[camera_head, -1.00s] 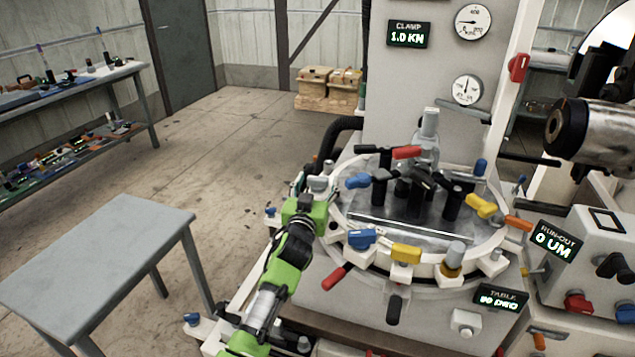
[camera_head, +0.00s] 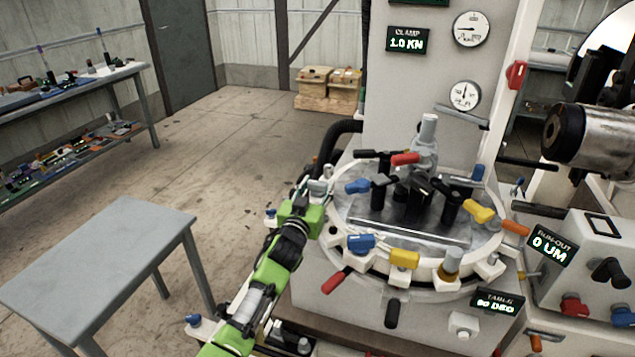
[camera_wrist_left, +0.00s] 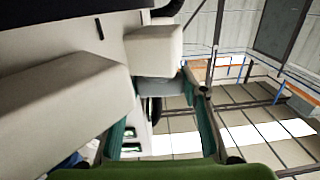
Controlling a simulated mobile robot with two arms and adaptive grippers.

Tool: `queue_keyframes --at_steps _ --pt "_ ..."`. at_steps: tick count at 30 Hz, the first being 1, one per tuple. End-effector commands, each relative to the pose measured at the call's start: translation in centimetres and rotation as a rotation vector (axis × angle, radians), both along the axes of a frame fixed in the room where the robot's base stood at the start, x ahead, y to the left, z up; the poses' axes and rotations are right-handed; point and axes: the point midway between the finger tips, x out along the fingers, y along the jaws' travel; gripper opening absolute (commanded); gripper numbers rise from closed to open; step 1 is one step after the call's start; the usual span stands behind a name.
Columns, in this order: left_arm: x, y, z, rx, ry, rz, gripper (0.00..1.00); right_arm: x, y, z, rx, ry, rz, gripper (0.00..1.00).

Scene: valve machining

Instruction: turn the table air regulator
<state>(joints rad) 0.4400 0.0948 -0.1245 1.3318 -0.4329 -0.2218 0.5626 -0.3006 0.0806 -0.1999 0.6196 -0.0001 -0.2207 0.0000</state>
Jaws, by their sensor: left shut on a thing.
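My left gripper (camera_head: 316,202) is at the left rim of the round fixture table. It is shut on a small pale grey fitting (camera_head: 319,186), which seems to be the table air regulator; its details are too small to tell. In the left wrist view the green fingers of my left gripper (camera_wrist_left: 168,105) reach a grey part (camera_wrist_left: 168,84) below a white block (camera_wrist_left: 155,50). The fingers hide much of the held part. My right gripper is not in view.
The round table (camera_head: 345,255) carries blue, yellow, red and black handles close to my left gripper. A black hose (camera_head: 338,135) curves behind it. A display (camera_head: 497,302) seems to read 90 DEG. A bare grey table (camera_head: 100,255) stands at left; the floor between is clear.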

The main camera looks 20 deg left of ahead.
Motion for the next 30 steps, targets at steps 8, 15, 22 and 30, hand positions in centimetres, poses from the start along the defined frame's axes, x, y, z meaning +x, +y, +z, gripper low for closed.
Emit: queue_keyframes --at_steps 8,15,22,30 --pt "0.0 0.5 0.4 0.013 0.006 -0.191 0.18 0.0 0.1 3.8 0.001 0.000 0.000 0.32" --pt "0.1 0.7 -0.1 0.013 0.002 -0.380 0.18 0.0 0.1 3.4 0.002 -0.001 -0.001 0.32" --pt "0.2 0.6 -0.4 0.008 0.001 -0.544 0.18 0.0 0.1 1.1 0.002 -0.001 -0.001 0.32" --pt "0.2 0.5 -0.4 0.004 0.001 -0.691 0.18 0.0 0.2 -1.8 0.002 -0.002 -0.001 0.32"
